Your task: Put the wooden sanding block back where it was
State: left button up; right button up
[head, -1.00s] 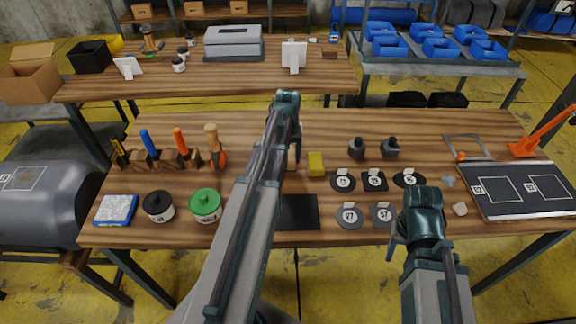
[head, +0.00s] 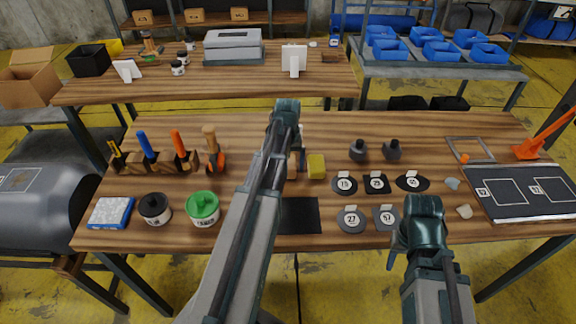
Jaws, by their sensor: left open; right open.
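A small brown wooden piece (head: 292,166), which may be the sanding block, shows beside my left forearm on the front workbench (head: 350,126). My arm hides most of it. My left gripper (head: 299,150) is open and points down above the bench at this piece. Its fingers are largely hidden behind my wrist, and I cannot tell whether they touch it. A yellow block (head: 316,167) lies just to the right. A black rectangular mat (head: 300,215) lies nearer the front edge. My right gripper (head: 397,245) is open, low at the front right edge, apart from the objects.
A tool rack (head: 163,166), blue-white box (head: 110,212), black jar (head: 155,208) and green-lidded jar (head: 202,208) stand left. Labelled dark patches (head: 351,219), two dark knobs (head: 358,151), a grey frame (head: 468,149) and a dark board (head: 525,190) lie right. Bare wood lies behind the patches.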

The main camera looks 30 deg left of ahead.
aim_at(288, 164)
pick_arm(q)
notch_tip(288, 164, up, 12)
jog(key=p, duration=1.2)
jog(key=shift+r, duration=0.15)
jog(key=s+d+m, duration=0.5)
jog(key=s+d, duration=0.3)
jog(key=d, duration=0.7)
jog(key=s+d+m+y, duration=0.1)
jog(key=s+d+m, duration=0.4)
jog(key=d, duration=1)
jog(key=s, duration=0.3)
jog(key=shift+c, duration=0.3)
